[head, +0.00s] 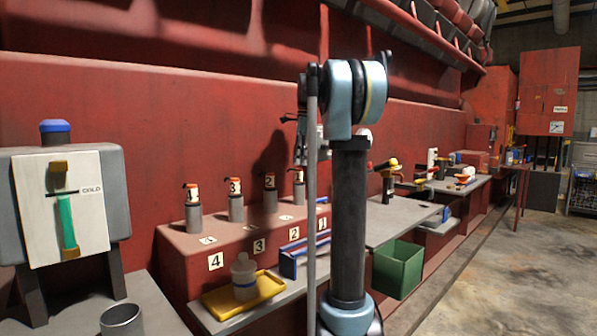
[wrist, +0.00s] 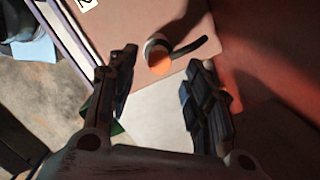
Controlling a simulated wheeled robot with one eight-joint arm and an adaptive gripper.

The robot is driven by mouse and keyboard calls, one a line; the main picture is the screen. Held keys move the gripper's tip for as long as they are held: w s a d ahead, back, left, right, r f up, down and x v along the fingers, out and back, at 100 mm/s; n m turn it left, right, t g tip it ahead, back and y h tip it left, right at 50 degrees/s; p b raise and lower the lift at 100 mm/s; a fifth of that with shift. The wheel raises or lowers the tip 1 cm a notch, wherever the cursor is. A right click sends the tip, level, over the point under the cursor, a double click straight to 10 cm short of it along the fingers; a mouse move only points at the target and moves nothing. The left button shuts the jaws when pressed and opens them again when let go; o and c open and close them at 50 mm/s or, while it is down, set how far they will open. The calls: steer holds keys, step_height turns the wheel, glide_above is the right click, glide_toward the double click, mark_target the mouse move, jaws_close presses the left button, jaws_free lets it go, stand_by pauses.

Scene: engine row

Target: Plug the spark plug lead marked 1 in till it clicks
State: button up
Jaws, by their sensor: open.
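Several spark plug leads with white tags, orange bands and black curved ends stand on grey posts along a red ledge. The far-left lead's tag (head: 192,192) seems to read 1. Its neighbours read 3 (head: 235,187) and 2 (head: 269,181); the far-right lead's tag (head: 298,175) is too small to read. Front cards run 4 (head: 215,261), 3 (head: 259,246), 2 (head: 294,233) and 1 (head: 322,223). My gripper (head: 301,155) is above the far-right post, partly hidden by my arm. In the wrist view my gripper (wrist: 161,62) is open, with an orange-topped lead (wrist: 158,60) between its fingertips, apparently not gripped.
A yellow tray (head: 222,303) holds a pale bottle (head: 244,278) below the ledge. A blue rack (head: 289,264) stands beside it. A green bin (head: 398,268) hangs right of my arm. A grey box with a COLD gauge (head: 62,200) stands left. The floor at right is clear.

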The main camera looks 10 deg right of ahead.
step_height(320, 180, up, 7)
steer(key=shift+d+f, duration=0.2)
steer(key=shift+d, duration=0.2)
